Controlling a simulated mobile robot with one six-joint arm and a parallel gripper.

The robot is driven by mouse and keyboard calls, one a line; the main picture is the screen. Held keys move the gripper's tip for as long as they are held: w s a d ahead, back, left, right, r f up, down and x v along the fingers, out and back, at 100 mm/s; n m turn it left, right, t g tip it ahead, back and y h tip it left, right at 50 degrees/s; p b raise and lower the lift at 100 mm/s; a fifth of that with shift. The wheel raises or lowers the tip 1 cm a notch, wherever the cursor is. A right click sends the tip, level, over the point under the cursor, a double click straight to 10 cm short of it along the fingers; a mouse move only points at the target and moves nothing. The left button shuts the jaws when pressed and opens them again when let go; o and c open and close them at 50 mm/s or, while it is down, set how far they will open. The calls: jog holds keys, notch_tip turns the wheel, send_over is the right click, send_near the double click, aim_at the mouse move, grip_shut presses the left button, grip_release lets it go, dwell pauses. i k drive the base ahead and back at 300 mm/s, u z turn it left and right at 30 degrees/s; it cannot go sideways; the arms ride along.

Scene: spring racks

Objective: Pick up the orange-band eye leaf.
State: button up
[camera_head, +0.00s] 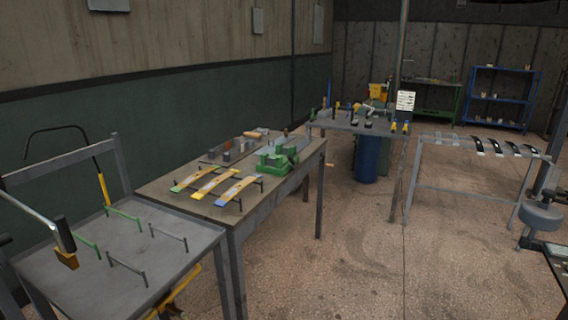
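Three pale, slightly arched leaves lie side by side on small stands on the wooden bench (284,187) at centre left. The middle leaf (215,182) has yellow-orange ends. The right leaf (238,189) has yellow towards its far end and a blue near end. The bands are too small to tell for certain which one is orange. My gripper is not clearly in view.
A grey table (165,262) with empty green and dark holders stands at the left front. A green vise (283,154) and metal blocks sit behind the leaves. Several dark leaves lie on the grey rack (455,186) at right. The floor in the middle is clear.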

aim_at(212, 153)
jog(key=u, duration=0.35)
jog(key=i, duration=1.5)
jog(key=u, duration=0.4)
